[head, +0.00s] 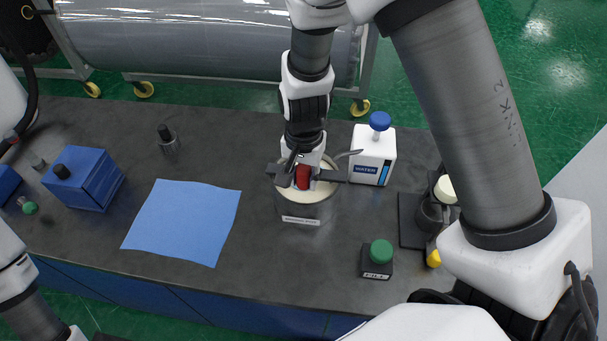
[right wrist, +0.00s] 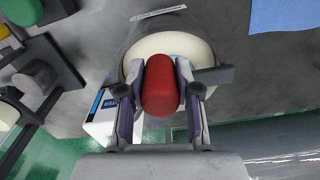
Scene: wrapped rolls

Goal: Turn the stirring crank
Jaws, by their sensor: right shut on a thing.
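The stirring crank has a red knob (head: 303,177) above a round metal pot (head: 306,212) with cream-coloured contents and a white label on its front. My right gripper (head: 303,180) reaches down over the pot and is shut on the red knob. In the right wrist view the red knob (right wrist: 160,87) sits between the two finger pads, with the cream surface of the pot (right wrist: 145,47) behind it. The rest of the crank is mostly hidden by my gripper. My left gripper is out of the head view; only parts of my left arm show at the left edge.
A white water container (head: 373,158) with a blue cap stands right of the pot, close to it. A blue sheet (head: 183,222) lies to the left. A dark green-capped block (head: 377,262) is at front right. A blue box (head: 84,180) and a small dark-capped jar (head: 168,141) stand further left.

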